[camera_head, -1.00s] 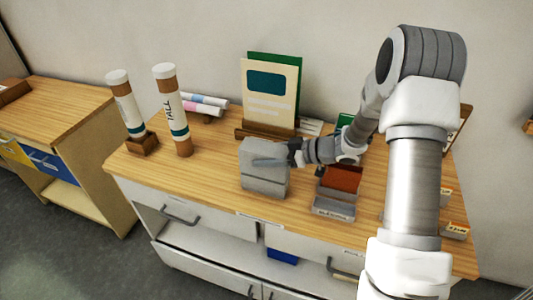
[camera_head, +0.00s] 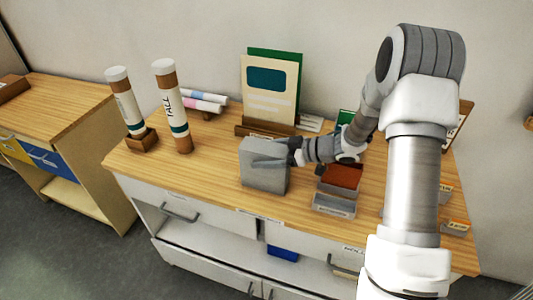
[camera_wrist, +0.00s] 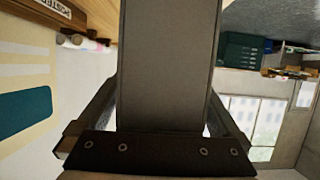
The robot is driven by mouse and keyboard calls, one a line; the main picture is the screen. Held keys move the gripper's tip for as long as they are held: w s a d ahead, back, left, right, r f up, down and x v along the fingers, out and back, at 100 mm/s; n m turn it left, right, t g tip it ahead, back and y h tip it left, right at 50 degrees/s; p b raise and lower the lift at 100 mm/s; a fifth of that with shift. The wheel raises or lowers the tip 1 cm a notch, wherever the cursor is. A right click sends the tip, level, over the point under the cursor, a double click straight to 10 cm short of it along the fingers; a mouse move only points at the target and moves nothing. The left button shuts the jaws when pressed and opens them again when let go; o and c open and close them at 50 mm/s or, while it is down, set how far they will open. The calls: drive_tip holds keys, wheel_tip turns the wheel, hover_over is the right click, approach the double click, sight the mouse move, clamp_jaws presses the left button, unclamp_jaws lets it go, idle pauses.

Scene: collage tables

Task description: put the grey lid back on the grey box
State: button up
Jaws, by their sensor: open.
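The grey box (camera_head: 264,178) stands upright as a plain block near the front middle of the wooden table. I cannot make out a separate grey lid or a seam on it. My gripper (camera_head: 272,162) reaches in from the right at the box's upper part, with one finger across its front face. In the wrist view a plain dark grey face (camera_wrist: 170,60) fills the space between the fingers of my gripper (camera_wrist: 165,100). The fingers are spread on either side of it. Whether this face is lid or box is unclear.
Behind stand a cream card (camera_head: 268,92) and a green board in a wooden holder. Two tall tubes (camera_head: 172,110) stand at left. A red-brown block (camera_head: 342,176) and a grey tray (camera_head: 333,205) are close right. The tabletop left of the box is clear.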

drive_tip(key=v, duration=1.7)
drive_tip(key=shift+d, duration=0.2)
drive_tip(key=shift+s, duration=0.1)
